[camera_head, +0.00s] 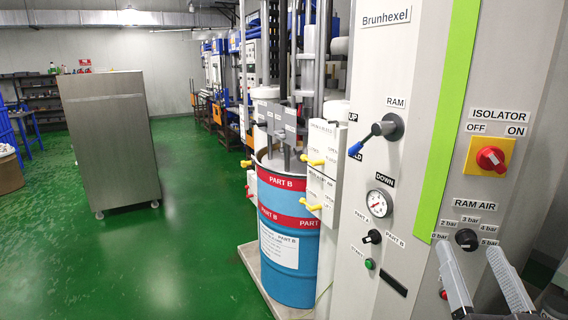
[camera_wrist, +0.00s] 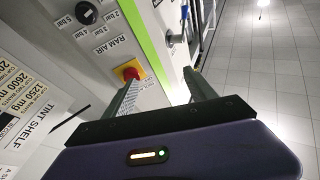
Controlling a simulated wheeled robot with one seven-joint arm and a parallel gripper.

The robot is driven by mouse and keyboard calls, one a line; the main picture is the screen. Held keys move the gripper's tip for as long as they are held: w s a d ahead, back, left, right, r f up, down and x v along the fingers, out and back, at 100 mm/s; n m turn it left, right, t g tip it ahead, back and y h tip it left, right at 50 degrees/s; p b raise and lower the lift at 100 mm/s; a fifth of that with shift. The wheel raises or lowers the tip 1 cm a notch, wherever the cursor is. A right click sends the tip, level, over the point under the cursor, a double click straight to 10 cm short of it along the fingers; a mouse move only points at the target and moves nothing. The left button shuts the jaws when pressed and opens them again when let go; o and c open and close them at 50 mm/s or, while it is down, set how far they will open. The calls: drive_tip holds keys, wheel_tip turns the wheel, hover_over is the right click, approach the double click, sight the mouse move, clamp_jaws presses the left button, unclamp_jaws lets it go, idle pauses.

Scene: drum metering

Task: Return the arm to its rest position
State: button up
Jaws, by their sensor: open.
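My gripper (camera_head: 482,283) shows at the lower right of the head view, in front of the machine panel. Its two grey fingers stand apart with nothing between them. In the wrist view my gripper (camera_wrist: 157,92) is also open and empty, its fingers spread on both sides of the middle. Behind the fingers are the panel face and its green stripe. The rest of my arm is mostly out of view.
The Brunhexel panel (camera_head: 400,60) fills the right side, with a red isolator knob (camera_head: 491,158), a black ram air knob (camera_head: 466,239) and a blue-tipped ram lever (camera_head: 376,137). A blue PART B drum (camera_head: 288,265) stands left of it. A metal cabinet (camera_head: 110,140) stands farther left. Green floor between them is clear.

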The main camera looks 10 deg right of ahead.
drive_tip(key=s+a+f+n+g+y, duration=0.1)
drive_tip(key=s+a+f, duration=0.3)
drive_tip(key=s+f, duration=0.4)
drive_tip(key=s+a+f+n+g+y, duration=0.2)
drive_tip(key=s+a+f+g, duration=0.1)
drive_tip(key=s+f, duration=0.5)
drive_tip(key=s+a+f+n+g+y, duration=0.1)
drive_tip(key=s+a+f+g+y, duration=0.1)
drive_tip(key=s+a+f, duration=0.3)
drive_tip(key=s+f, duration=0.3)
drive_tip(key=s, duration=0.4)
drive_tip(key=shift+s+f+g, duration=0.2)
drive_tip(key=shift+f+g, duration=0.2)
